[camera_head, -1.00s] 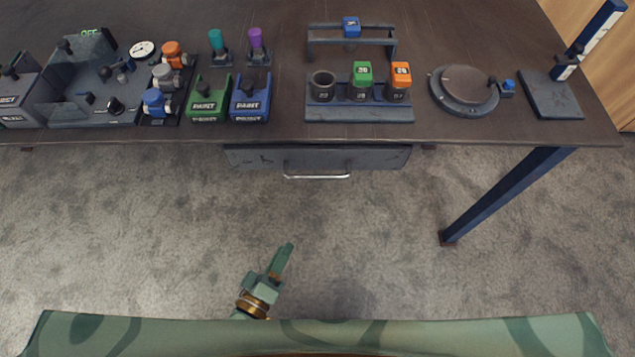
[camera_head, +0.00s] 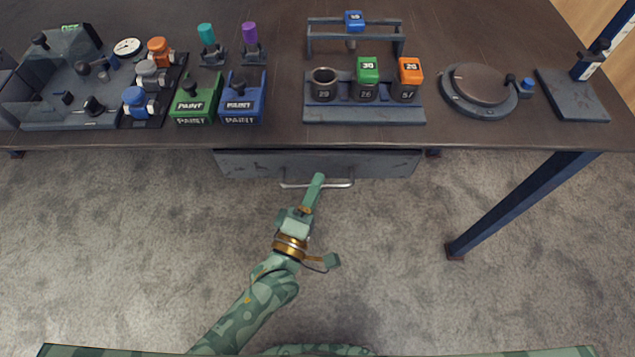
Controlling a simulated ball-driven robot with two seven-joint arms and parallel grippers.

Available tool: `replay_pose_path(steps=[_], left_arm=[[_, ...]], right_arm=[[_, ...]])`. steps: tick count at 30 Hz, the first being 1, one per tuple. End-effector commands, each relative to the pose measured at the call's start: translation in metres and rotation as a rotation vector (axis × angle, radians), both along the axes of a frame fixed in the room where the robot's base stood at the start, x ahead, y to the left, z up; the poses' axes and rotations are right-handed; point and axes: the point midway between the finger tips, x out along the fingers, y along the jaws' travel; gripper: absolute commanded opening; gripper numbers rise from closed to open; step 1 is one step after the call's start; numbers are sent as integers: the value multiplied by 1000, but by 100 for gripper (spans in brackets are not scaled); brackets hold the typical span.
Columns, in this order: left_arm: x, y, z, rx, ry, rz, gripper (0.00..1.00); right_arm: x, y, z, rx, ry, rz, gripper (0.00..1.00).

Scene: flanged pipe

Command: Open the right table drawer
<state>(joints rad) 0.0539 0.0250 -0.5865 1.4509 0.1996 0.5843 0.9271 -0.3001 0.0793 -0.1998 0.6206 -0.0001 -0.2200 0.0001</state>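The drawer (camera_head: 240,165) is a dark grey front under the table's near edge, and it looks closed. My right gripper is not in view.
The dark table (camera_head: 480,138) carries paint boxes, a rack with cups (camera_head: 365,112), a round plate device (camera_head: 480,90) and a stand (camera_head: 572,95) at right. A blue table leg (camera_head: 510,205) stands right of the drawer. The carpet before the drawer is clear.

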Motion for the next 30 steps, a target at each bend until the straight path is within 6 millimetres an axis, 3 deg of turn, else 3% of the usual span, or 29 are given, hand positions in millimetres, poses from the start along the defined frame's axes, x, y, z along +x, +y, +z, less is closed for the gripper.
replay_pose_path(steps=[12,16,25,30], left_arm=[[11,-5,2,0,0,0,33],[11,-5,2,1,1,0,0],[7,-5,2,2,1,-1,0],[-11,-5,3,2,2,-2,0]], right_arm=[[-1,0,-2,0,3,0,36],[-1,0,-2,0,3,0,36],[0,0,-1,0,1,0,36],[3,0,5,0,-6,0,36]])
